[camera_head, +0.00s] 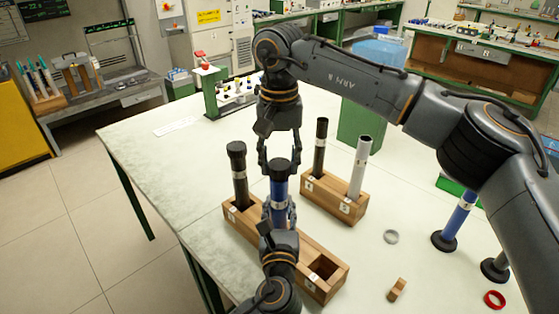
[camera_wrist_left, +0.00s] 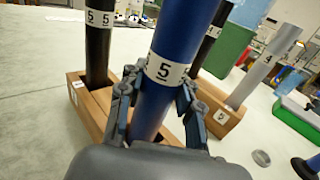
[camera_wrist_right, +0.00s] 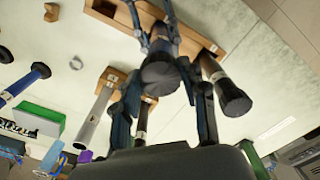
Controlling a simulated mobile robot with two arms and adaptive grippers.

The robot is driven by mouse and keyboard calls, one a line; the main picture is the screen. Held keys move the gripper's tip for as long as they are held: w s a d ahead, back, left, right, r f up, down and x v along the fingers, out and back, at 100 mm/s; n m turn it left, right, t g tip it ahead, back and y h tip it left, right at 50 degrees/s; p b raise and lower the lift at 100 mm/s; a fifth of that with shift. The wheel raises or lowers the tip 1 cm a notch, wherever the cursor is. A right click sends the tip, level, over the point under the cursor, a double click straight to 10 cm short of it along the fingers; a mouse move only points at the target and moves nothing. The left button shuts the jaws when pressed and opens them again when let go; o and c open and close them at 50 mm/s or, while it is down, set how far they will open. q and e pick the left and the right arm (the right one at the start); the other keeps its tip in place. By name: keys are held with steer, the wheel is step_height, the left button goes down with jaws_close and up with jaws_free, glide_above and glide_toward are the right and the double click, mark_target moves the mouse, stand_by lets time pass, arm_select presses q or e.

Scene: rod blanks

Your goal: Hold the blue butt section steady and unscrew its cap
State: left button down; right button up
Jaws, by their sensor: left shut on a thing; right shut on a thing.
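The blue butt section (camera_head: 278,188) stands upright in the front wooden block (camera_head: 326,246), with a white band marked 5 in the left wrist view (camera_wrist_left: 165,70). Its black cap (camera_head: 279,166) is on its top end. My left gripper (camera_head: 279,207) is shut around the blue tube below the cap; its fingers (camera_wrist_left: 155,105) press on both sides just above the block. My right gripper (camera_head: 279,164) comes from above and is shut on the cap, which also shows between its fingers in the right wrist view (camera_wrist_right: 160,68). The thread under the cap is hidden.
A second block (camera_head: 335,198) holds a black tube (camera_head: 320,145) and a grey tube (camera_head: 360,165). A grey ring (camera_head: 391,237), red ring (camera_head: 495,299) and blue tube (camera_head: 459,214) are at right.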

mark_target(279, 164)
steer(key=shift+r, duration=2.05)
arm_select(q)
steer(key=c, duration=0.8)
jaws_free()
steer(key=shift+s, duration=0.1)
